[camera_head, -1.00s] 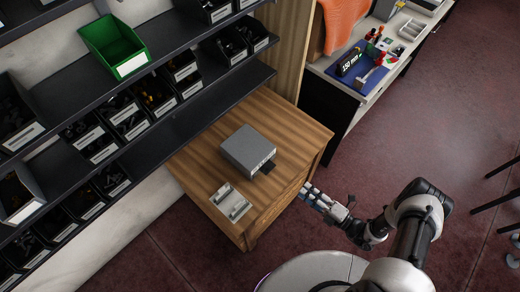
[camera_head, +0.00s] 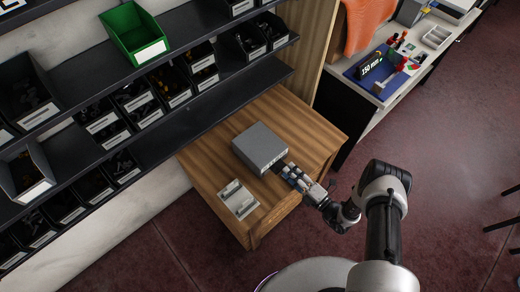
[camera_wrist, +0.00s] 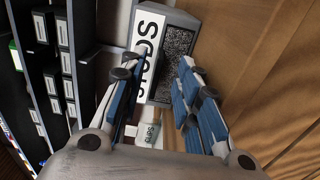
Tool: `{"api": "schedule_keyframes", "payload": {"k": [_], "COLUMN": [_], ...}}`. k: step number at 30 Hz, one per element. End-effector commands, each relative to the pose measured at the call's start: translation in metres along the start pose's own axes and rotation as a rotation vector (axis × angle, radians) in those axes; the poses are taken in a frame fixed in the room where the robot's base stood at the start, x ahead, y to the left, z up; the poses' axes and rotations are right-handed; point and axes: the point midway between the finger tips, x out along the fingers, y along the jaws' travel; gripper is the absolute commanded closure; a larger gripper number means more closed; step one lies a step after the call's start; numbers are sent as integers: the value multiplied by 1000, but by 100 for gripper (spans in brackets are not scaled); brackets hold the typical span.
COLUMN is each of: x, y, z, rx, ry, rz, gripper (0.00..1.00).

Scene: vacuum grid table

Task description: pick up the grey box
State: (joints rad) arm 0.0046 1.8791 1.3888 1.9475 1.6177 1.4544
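The grey box (camera_head: 260,146) sits on the wooden cabinet top in the head view. In the wrist view the box (camera_wrist: 176,14) shows ahead, with a white lettered label and a speckled dark panel on its near face. My gripper (camera_head: 284,169) is at the box's near right side, low over the cabinet top. In the wrist view my gripper (camera_wrist: 156,66) has its two blue-padded fingers spread apart, with the box's face between and beyond the tips. I cannot tell whether the fingers touch the box.
The wooden cabinet (camera_head: 212,170) also holds a light grey metal fixture (camera_head: 238,199) left of my gripper. Dark shelves with bins (camera_head: 180,127) run close behind. A green bin (camera_head: 134,32) sits on an upper shelf. A workbench (camera_head: 372,120) stands at the right, with open floor before it.

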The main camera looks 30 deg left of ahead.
Motion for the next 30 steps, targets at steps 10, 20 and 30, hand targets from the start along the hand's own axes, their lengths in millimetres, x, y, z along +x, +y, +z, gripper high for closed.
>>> {"api": "schedule_keyframes", "payload": {"k": [10,20,30], "x": [41,41,41], "y": [1,2,2], "z": [3,3,3], "rx": [-1,-1,-1], "ry": [2,1,1], "rz": [0,0,0], "gripper": [70,78,100]}}
